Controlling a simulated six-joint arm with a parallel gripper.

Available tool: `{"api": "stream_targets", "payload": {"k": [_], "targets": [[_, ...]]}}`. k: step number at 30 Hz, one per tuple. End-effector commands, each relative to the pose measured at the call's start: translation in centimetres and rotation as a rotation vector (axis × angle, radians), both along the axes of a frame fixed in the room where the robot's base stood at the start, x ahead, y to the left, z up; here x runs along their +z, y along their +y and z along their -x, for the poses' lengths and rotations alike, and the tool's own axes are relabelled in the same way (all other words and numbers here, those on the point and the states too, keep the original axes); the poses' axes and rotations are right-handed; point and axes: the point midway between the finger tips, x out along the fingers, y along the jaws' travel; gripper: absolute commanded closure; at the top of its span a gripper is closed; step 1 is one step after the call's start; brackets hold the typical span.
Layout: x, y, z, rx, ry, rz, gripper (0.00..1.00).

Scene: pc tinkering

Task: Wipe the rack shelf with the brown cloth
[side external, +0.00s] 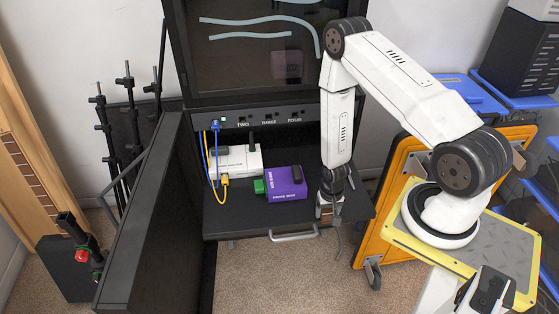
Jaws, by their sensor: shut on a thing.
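My gripper (328,213) points down at the right front part of the dark rack shelf (235,222). It is shut on a small brown piece, which looks like the brown cloth (326,204). Most of the cloth is hidden by the fingers, and I cannot tell whether it touches the shelf. The gripper is to the right of a purple box on the shelf, apart from it.
The purple box (286,184) has a green plug (260,186) on its left. A white device (236,161) stands behind, with a blue cable (207,157) and a yellow cable (224,190). The rack door (140,220) hangs open at left. The shelf's front left is bare.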

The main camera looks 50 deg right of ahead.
Motion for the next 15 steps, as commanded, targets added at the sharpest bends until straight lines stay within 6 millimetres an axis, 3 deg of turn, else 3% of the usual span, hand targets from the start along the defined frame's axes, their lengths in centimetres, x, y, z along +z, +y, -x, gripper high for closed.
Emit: {"api": "stream_targets", "payload": {"k": [14, 15], "targets": [[-0.88, -0.01, -0.01, 0.000, 0.000, 0.000, 0.74], [-0.91, -0.01, -0.01, 0.000, 0.000, 0.000, 0.24]]}}
